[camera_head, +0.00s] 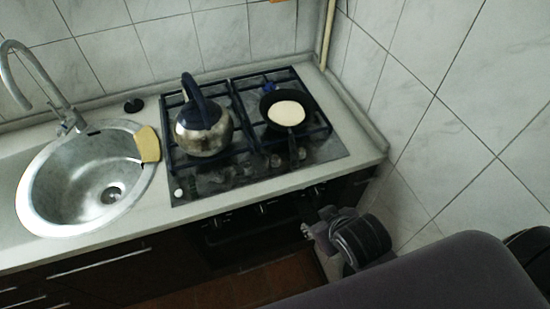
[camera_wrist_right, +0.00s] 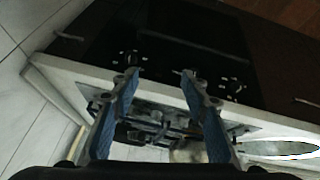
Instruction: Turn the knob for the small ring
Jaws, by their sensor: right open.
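The dark gas hob (camera_head: 190,185) has its knobs on the front panel below the worktop edge. One knob (camera_head: 263,208) shows in the head view, and small pale-marked knobs also show in the right wrist view (camera_wrist_right: 235,86), where the picture is upside down. Which knob serves the small ring cannot be told. My right gripper (camera_head: 318,229) is in front of the oven, low and near its right end. In the wrist view its two blue-padded fingers (camera_wrist_right: 160,84) are spread and empty, facing the dark panel. My left gripper is not in view.
A steel kettle (camera_head: 203,140) stands on the hob's left side. A black pan (camera_head: 312,106) holding a pale round thing (camera_head: 286,113) is at the right. A steel sink (camera_head: 50,190) with a yellow sponge (camera_head: 148,145) beside it lies left. A tiled wall (camera_head: 440,140) closes the right side.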

